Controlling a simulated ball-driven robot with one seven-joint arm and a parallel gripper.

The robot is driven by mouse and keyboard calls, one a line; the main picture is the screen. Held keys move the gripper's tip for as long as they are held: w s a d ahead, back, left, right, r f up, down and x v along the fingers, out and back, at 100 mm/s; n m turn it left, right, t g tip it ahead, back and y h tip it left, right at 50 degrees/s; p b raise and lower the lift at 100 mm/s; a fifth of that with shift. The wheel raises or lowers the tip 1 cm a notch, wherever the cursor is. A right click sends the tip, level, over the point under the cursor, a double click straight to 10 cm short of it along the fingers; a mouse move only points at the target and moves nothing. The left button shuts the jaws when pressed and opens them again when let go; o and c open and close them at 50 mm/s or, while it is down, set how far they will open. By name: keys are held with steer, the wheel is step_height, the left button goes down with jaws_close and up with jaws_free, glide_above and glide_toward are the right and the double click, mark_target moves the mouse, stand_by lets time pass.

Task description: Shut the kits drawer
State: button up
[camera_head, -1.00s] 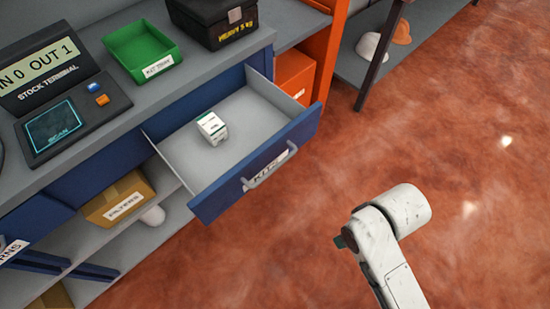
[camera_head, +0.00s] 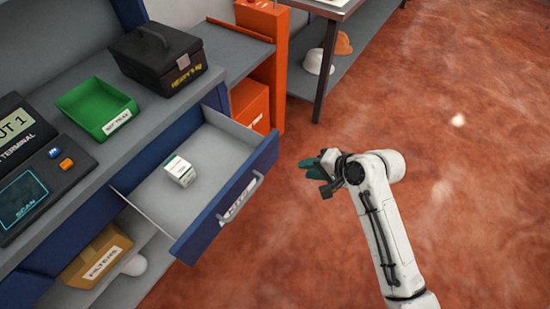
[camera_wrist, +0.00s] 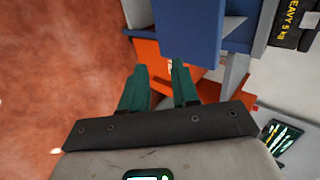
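The kits drawer (camera_head: 232,204) has a blue front, a grey handle and a label, and stands pulled open from the counter. A small white and green box (camera_head: 180,171) sits inside it. My gripper (camera_head: 314,164) is in the air to the right of the drawer front, apart from it, with dark green fingers. In the wrist view its two fingers (camera_wrist: 162,88) are spread with a gap between them and nothing held. A blue panel, probably part of the drawer or counter, shows beyond the fingers in the wrist view.
A green tray (camera_head: 98,106) and a black case (camera_head: 158,58) stand on the counter, with a scan terminal (camera_head: 30,180) at left. A filters box (camera_head: 95,257) is on the shelf below. An orange cabinet (camera_head: 262,60) stands behind the drawer. The floor at right is clear.

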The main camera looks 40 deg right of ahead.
mark_target(268, 163)
steer(key=shift+w+f, duration=0.1)
steer(key=shift+w, duration=0.2)
steer(key=shift+c, duration=0.6)
steer(key=x, duration=0.8)
steer(key=shift+w+f, duration=0.25)
steer(key=shift+w, duration=0.05)
jaws_close()
steer(key=w, duration=0.1)
steer(key=w+a, duration=0.1)
steer(key=w, duration=0.1)
steer(key=shift+w+f+p, duration=0.1)
steer(key=shift+f+p, duration=0.1)
steer(key=shift+p, duration=0.2)
steer(key=shift+w+a, duration=0.15)
steer(key=shift+w, duration=0.35)
